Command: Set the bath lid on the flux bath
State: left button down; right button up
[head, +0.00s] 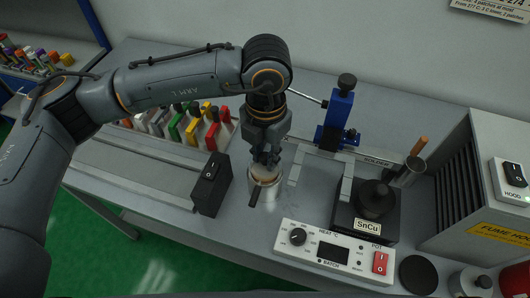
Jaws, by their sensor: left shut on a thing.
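The flux bath (266,193) is a small silver cylinder on the grey bench near the middle of the head view, with a dark stub at its front. My left gripper (266,158) points down right over its top and is shut on the bath lid. The fingers hide most of the lid. A tan and pale round surface shows between the fingertips and the cylinder's rim; I cannot tell whether the lid touches the rim. My right gripper is not in view.
A black switch box (211,184) stands close left of the bath. A heat control panel (333,251) lies in front, and a SnCu solder pot (367,218) is to the right. A blue clamp stand (338,122) and several coloured-handled items (190,128) are behind.

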pick_arm(q)
jog(key=shift+f+b, duration=0.3)
jog(key=shift+b, duration=0.1)
dwell(0.3)
jog(key=c, duration=0.5)
grip_release()
jog(key=shift+r+p, duration=1.3)
jog(key=shift+r, duration=2.2)
